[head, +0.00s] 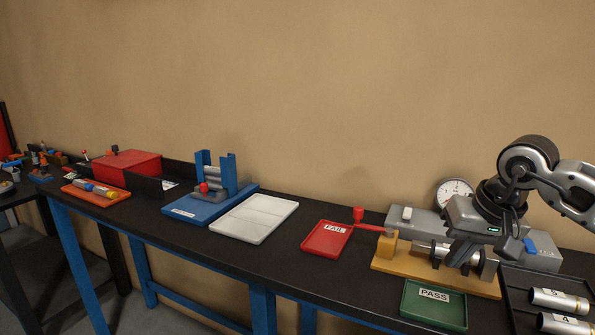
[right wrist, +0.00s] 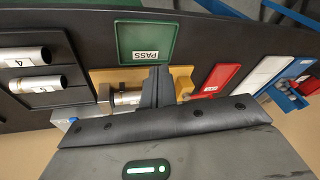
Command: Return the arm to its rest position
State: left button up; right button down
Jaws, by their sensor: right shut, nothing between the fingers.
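My right arm comes in from the right in the head view, and its gripper (head: 459,258) points down over the yellow test fixture (head: 405,266). The gripper is shut, with nothing seen held in it. In the right wrist view the dark fingers (right wrist: 157,84) are together in front of the fixture (right wrist: 183,82). A metal cylinder (head: 430,248) lies in the fixture, partly hidden by the fingers. Whether the fingers touch it I cannot tell. My left gripper is not in view.
A round dial gauge (head: 453,192) stands behind the fixture. A green PASS tray (head: 434,305), a red FAIL tray (head: 325,239) and a rack of numbered cylinders (head: 516,284) surround it. A white tray (head: 254,218) and blue stand (head: 190,209) lie farther left.

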jog(key=s+a+f+m+t+y, duration=0.1)
jog(key=s+a+f+m+y, duration=0.15)
jog(key=a+m+y, duration=0.45)
jog(key=s+a+f+m+y, duration=0.1)
jog(key=s+a+m+y, duration=0.3)
jog(key=a+m, duration=0.55)
jog(key=s+a+f+m+t+y, duration=0.1)
jog(key=s+a+m+y, duration=0.1)
jog(key=a+m+y, duration=0.6)
jog(key=d+f+m+t+h, duration=0.45)
jog(key=f+m+h, duration=0.3)
jog(key=m, duration=0.75)
jog(key=d+f+m+t+h, duration=0.4)
jog(key=f+m+t+h, duration=0.3)
jog(key=m, duration=0.9)
jog(key=s+d+f+m+g+h, duration=0.3)
jog(key=s+d+f+m+g, duration=0.2)
jog(key=s+f+m, duration=0.8)
jog(key=shift+s+d+f+g, duration=0.15)
jog(key=shift+s+f+g, duration=0.15)
jog(key=shift+f+g, duration=0.65)
